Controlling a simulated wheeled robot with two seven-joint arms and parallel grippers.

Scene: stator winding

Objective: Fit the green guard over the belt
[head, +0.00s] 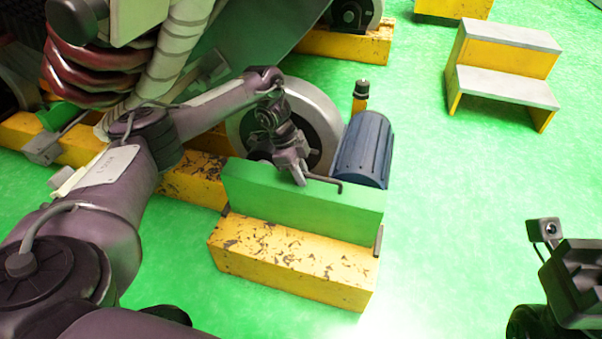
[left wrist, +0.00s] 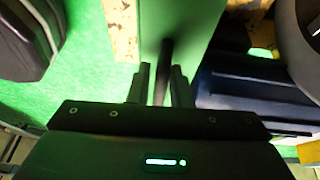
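The green guard (head: 300,201) is a long box shape standing upright on the yellow block in the head view. It also fills the top middle of the left wrist view (left wrist: 205,25). A dark bent handle (head: 326,181) is on its top. My left gripper (head: 298,175) is over the guard's top. In the left wrist view its two fingers (left wrist: 162,85) are close together on either side of the handle and appear shut on it. The belt is not visible. My right gripper (head: 578,275) is at the lower right edge, partly cut off, its fingers not clear.
A blue ribbed motor (head: 364,150) and a large grey wheel (head: 322,112) stand right behind the guard. The scuffed yellow block (head: 290,265) is in front. A yellow step stool (head: 505,62) is at the top right. Green floor (head: 450,190) is clear between.

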